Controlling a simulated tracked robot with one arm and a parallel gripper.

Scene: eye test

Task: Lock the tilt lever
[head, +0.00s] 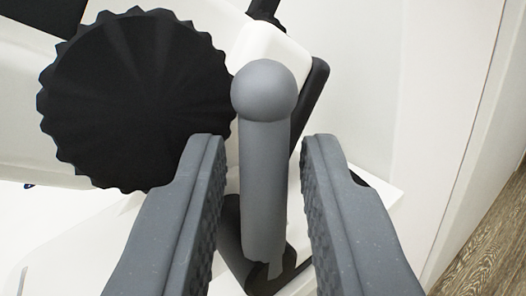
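The tilt lever (264,165) is a grey rod with a round ball end, in the middle of the head view. It stands nearly upright in the picture, and its lower end meets a black part at the bottom. My gripper (262,165) is open, with one dark grey finger on each side of the lever. A gap shows between the lever and each finger. The ball end reaches above the fingertips in the picture.
A large black knob (137,98) with a ridged rim is close left of the lever, near my left finger. A white housing (270,45) is behind. A white wall (430,100) and a wood-grain surface (490,245) are at right.

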